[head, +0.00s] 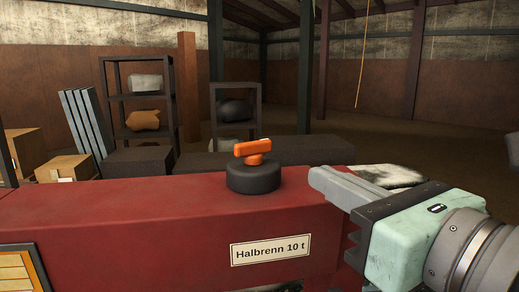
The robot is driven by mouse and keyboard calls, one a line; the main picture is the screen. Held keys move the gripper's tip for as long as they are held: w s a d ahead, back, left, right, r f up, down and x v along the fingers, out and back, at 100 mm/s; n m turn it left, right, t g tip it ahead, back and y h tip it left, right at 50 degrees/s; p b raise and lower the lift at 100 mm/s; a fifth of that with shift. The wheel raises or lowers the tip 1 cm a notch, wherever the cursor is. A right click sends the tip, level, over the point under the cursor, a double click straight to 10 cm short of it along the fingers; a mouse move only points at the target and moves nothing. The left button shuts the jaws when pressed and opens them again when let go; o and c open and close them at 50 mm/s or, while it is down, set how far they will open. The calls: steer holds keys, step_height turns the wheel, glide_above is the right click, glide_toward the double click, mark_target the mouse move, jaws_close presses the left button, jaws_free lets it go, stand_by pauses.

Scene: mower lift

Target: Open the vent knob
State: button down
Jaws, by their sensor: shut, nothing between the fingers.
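The vent knob (252,152) is an orange handle with a flat bar on a short stem. It stands upright on a black round base (253,178) on top of a red housing (130,212). My gripper (335,185) is to the right of the knob, with its fingers pointing left toward it. The fingers are shut with nothing between them. A gap shows between the fingertips and the black base, so they look apart. The fingers' far side is hidden.
The red housing carries a label (271,250) reading "Halbrenn 10 t". Behind it stand dark shelves (140,100), cardboard boxes (66,168) and leaning grey panels (87,130). The housing top left of the knob is clear.

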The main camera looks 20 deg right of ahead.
steer(key=p, duration=0.6)
glide_toward(266, 147)
steer(key=w, duration=0.5)
steer(key=shift+w+a+r, duration=0.2)
steer(key=shift+a+r, duration=0.1)
steer(key=shift+a, duration=0.1)
steer(key=shift+w+f, duration=0.2)
steer(key=shift+w, duration=0.45)
steer(key=shift+s+d+f+b, duration=0.1)
steer(key=shift+d+b, duration=0.05)
steer(key=shift+b, duration=0.5)
